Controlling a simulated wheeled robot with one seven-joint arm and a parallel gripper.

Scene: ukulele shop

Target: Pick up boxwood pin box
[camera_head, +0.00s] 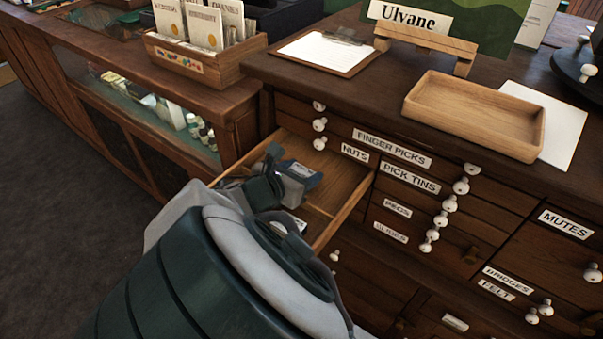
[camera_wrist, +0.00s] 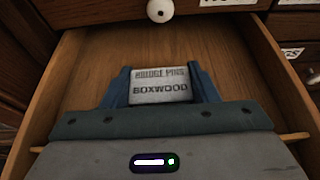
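The boxwood pin box (camera_wrist: 160,85) shows a pale label reading "BRIDGE PINS" and "BOXWOOD" in the wrist view. In the head view the box (camera_head: 298,171) is small and partly covered by my gripper. My gripper (camera_wrist: 165,88) reaches into the open drawer with one blue-grey finger on each side of the box. No gap shows between the fingers and the box's sides, so it looks shut on the box. In the head view my gripper (camera_head: 283,184) is low inside the drawer (camera_head: 345,197). The underside of the box is hidden.
The drawer's wooden walls stand close on both sides, with a divider inside. Above it, the counter holds an empty wooden tray (camera_head: 474,131), a clipboard (camera_head: 323,52) and a sign stand (camera_head: 425,39). A card box (camera_head: 188,66) stands to the left. Knobs stick out from neighbouring drawers.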

